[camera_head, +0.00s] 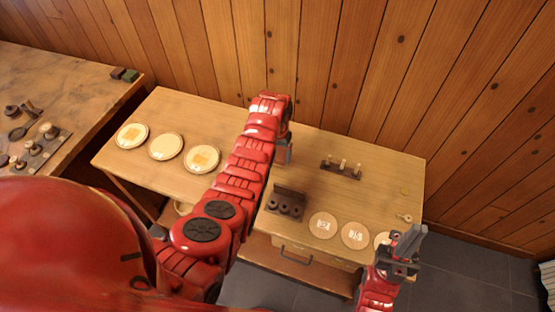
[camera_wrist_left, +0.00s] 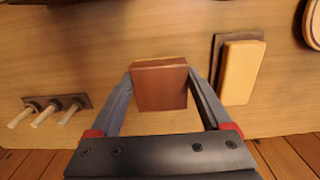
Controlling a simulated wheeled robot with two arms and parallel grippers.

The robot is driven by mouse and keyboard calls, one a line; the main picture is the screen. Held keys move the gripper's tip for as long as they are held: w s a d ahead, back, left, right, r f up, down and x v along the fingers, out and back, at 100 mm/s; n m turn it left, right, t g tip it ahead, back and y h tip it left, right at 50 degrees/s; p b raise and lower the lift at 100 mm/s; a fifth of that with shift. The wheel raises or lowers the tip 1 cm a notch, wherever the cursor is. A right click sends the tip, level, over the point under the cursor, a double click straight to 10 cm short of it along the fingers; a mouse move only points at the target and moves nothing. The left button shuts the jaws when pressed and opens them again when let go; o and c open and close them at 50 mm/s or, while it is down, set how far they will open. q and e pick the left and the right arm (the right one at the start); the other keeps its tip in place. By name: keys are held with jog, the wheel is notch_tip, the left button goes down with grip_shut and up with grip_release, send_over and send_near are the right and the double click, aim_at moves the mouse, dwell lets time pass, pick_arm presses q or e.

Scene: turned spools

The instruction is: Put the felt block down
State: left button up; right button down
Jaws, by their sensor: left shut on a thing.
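My left gripper (camera_head: 283,152) reaches over the back middle of the light wooden table (camera_head: 385,185). In the left wrist view the left gripper (camera_wrist_left: 162,85) is shut on a reddish-brown block, the felt block (camera_wrist_left: 160,88), with one finger on each side. I cannot tell whether the block touches the table.
A tan block on a dark base (camera_wrist_left: 240,70) lies beside the held block. A peg rack (camera_head: 341,170) stands to the right. A dark holder (camera_head: 287,201) and round discs (camera_head: 323,225) are in front. Plates (camera_head: 165,147) lie left.

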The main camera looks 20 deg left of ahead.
aim_at(278, 156)
pick_arm(q)
jog(key=shift+s+f+p, duration=0.1)
jog(key=shift+f+p, duration=0.25)
jog(key=shift+f, duration=0.25)
notch_tip(278, 156, down, 2)
jog(key=shift+f, duration=0.25)
